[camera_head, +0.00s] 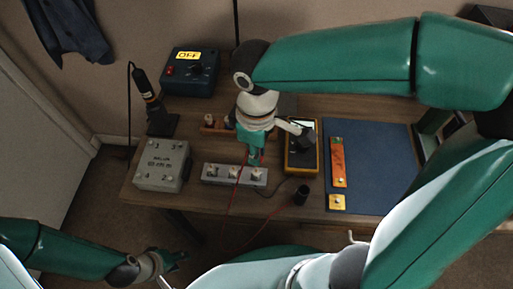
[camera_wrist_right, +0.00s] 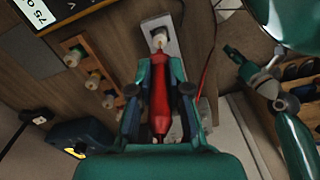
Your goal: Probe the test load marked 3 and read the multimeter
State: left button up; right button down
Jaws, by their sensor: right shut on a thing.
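A grey strip (camera_head: 210,178) with several white posts lies on the bench; its markings are too small to read. My right gripper (camera_head: 254,158) is over its right part, shut on a red probe (camera_wrist_right: 160,98). In the right wrist view the probe's end is close to a white post (camera_wrist_right: 158,40); I cannot tell whether they touch. The yellow-edged multimeter (camera_head: 301,164) stands just right of this gripper, partly hidden by it. Its display (camera_wrist_right: 60,10) is cut off in the wrist view, showing what looks like "75 0". My left gripper (camera_head: 172,266) is open and empty, below the bench's front left edge.
A blue box marked OFF (camera_head: 189,75) stands at the back left. A grey box (camera_head: 162,166) is at the front left. A wooden rack (camera_wrist_right: 90,78) is beside the strip.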

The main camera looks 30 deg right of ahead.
dwell(0.6)
notch_tip(320, 180, up, 5)
jog(key=p, duration=0.4)
jog(key=shift+p, duration=0.3)
dwell(1.2)
